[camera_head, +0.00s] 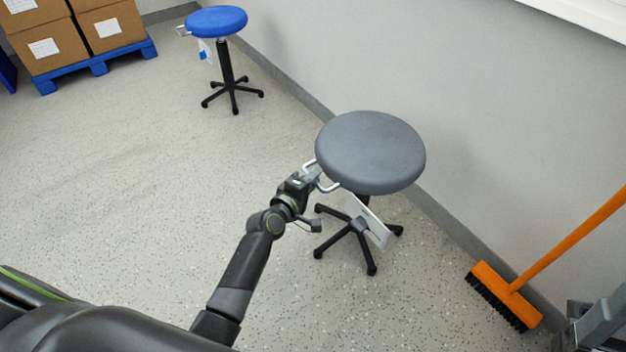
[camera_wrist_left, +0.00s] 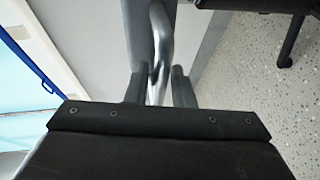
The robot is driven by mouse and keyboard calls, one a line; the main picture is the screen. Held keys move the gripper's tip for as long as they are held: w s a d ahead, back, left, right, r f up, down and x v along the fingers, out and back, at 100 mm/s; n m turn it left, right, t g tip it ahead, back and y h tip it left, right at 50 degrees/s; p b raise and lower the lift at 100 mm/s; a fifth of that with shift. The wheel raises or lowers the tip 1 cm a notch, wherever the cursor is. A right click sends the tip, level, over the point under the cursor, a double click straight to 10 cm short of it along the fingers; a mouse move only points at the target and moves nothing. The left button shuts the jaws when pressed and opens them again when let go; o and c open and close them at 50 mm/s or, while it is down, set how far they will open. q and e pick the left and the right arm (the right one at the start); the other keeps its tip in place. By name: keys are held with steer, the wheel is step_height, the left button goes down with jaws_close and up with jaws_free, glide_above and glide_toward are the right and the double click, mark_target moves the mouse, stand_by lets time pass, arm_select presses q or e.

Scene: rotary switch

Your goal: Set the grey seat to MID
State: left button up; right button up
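The grey seat (camera_head: 370,150) is a round stool top on a black post with a black star base, standing near the wall. A pale metal loop handle (camera_head: 309,165) sticks out from its left side. A white card (camera_head: 368,222) hangs below the seat; I cannot read any marks on it. My left gripper (camera_head: 315,178) is at the handle. In the left wrist view the metal handle bar (camera_wrist_left: 159,50) passes between the two fingers, which look closed on it. A grey part at the lower right edge, probably my right gripper (camera_head: 597,322), is cut off.
A blue stool (camera_head: 217,21) with its own side handle and tag stands farther back. Boxes (camera_head: 48,45) sit on a blue pallet (camera_head: 97,67) at the upper left. An orange broom (camera_head: 508,290) leans at the right. The floor left of the grey stool is clear.

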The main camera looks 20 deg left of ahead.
arm_select(q)
steer(key=shift+c, duration=0.3)
jaws_close()
